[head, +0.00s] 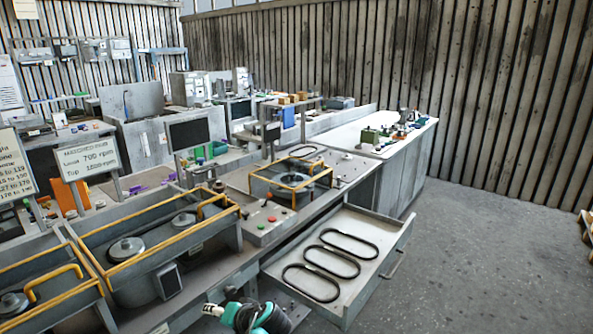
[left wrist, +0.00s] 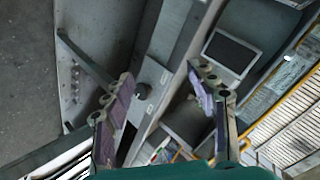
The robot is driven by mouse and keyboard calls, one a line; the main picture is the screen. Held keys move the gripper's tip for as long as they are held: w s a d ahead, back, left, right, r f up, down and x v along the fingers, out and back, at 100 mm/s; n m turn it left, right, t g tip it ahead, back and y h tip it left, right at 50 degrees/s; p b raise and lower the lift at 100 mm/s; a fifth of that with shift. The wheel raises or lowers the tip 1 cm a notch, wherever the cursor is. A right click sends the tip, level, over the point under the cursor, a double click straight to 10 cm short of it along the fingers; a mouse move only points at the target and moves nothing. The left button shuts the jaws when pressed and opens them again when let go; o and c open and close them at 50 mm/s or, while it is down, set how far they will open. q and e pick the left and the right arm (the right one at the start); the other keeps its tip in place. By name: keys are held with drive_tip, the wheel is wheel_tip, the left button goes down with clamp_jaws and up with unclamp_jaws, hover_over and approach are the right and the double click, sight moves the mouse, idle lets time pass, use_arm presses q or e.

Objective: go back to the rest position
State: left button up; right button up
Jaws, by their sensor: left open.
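My left gripper (left wrist: 165,105) is open in the left wrist view. Its two fingers with purple pads stand wide apart, with nothing held between them. Behind the fingers are grey bench surfaces, some way off, and I see no contact. In the head view a teal and white part of my arm (head: 252,316) shows at the bottom edge, below the open drawer; its fingers cannot be made out there. My right gripper is in neither view.
An open drawer (head: 378,236) with three black belts (head: 333,262) juts from the bench. Yellow-framed housings (head: 160,236) line the bench at left. A monitor (head: 188,134) stands behind; another screen shows in the wrist view (left wrist: 231,52). Floor (head: 480,260) at right is clear.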

use_arm(q)
drive_tip(key=s+d+r+n+h, duration=0.15)
drive_tip(key=s+h, duration=0.65)
drive_tip(key=s, duration=1.4)
drive_tip(key=w+a+r+m+y, duration=0.2)
drive_tip(key=w+a+m+y, duration=0.1)
drive_tip(key=w+m, duration=0.55)
drive_tip(key=m+t+y+p, duration=0.1)
drive_tip(key=m+y+p, duration=0.1)
drive_tip(key=m+y, duration=0.75)
approach(232, 293)
drive_tip(key=s+a+r+m+h, duration=0.1)
drive_tip(key=s+a+r+h, duration=0.15)
drive_tip(key=a, duration=0.35)
drive_tip(key=w+d+f+m+t+y, duration=0.3)
drive_tip(key=d+f+m+y, duration=0.1)
drive_tip(key=d+f+m, duration=0.15)
drive_tip(key=x, duration=0.2)
drive_tip(key=b+x, duration=0.1)
drive_tip(key=x, duration=0.1)
drive_tip(key=b+x, duration=0.1)
drive_tip(key=x, duration=0.2)
drive_tip(key=shift+s+a, duration=0.3)
drive_tip(key=shift+a, duration=0.1)
drive_tip(key=shift+w+a+r, duration=0.1)
drive_tip(key=shift+w+a, duration=0.2)
drive_tip(key=shift+a, duration=0.05)
drive_tip(key=c, duration=1.2)
